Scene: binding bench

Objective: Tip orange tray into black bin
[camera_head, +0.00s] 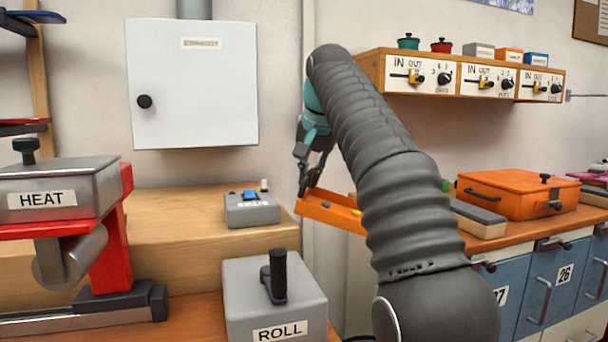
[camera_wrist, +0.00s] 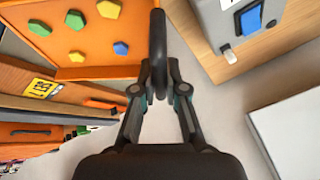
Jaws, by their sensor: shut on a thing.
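The orange tray (camera_head: 325,214) is in the air in the middle of the head view, roughly level or slightly tilted. My gripper (camera_head: 304,186) is at the tray's left end. In the wrist view my gripper (camera_wrist: 157,84) is shut on a dark bar, the tray handle (camera_wrist: 157,40), beside the tray's edge. My arm hides the tray's right end in the head view. I cannot make out a black bin in either view.
A grey box with a blue button (camera_head: 252,208) stands on the wooden bench left of the tray. The ROLL box (camera_head: 273,302) is in front. A white wall cabinet (camera_head: 191,85) hangs behind. An orange lidded box (camera_head: 515,193) stands on the right counter, below a wall shelf (camera_head: 470,78).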

